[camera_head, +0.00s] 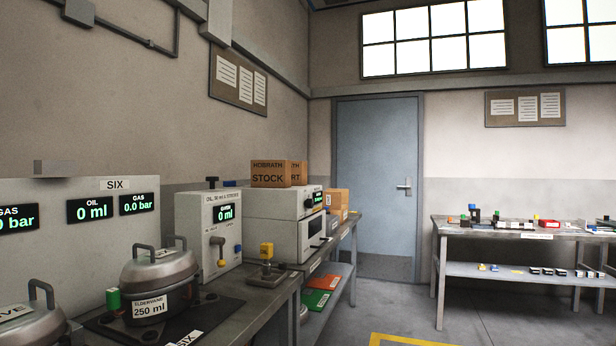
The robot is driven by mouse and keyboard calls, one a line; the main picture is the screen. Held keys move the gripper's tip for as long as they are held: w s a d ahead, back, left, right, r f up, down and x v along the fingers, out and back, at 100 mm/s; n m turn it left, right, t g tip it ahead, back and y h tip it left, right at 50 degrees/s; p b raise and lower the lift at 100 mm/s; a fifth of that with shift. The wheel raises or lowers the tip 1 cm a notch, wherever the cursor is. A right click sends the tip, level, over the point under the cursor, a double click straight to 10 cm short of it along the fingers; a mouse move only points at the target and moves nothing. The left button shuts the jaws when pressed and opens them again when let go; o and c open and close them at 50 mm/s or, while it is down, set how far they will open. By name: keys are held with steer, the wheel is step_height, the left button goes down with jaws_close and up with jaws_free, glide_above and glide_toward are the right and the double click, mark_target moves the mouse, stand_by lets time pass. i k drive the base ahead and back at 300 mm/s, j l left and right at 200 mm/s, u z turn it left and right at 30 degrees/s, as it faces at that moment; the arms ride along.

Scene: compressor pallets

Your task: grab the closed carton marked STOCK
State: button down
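The closed carton marked STOCK (270,174) is a brown box with "HOBRATH STOCK" in dark letters on its front. It sits on top of a white machine (270,204) on the left-hand bench. A second brown carton (298,172), with letters ending in "RT" visible, stands right beside or just behind it and is partly hidden by it. Whether the two touch cannot be told. My gripper is not in view.
A lidded pot marked 250 ml (160,285), an oil unit (221,229) and a small yellow-topped fixture (267,262) stand nearer on the bench. Another carton (337,198) is farther back. A second table (520,234) is at right. Open floor lies between.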

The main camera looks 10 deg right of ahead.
mark_target(264, 175)
steer(key=i+l, duration=0.2)
steer(key=i, duration=0.3)
steer(key=i+l, duration=0.15)
steer(key=i, duration=0.3)
steer(key=i+l+u, duration=0.1)
steer(key=i, duration=0.4)
steer(key=i+l, duration=0.3)
steer(key=i, duration=0.15)
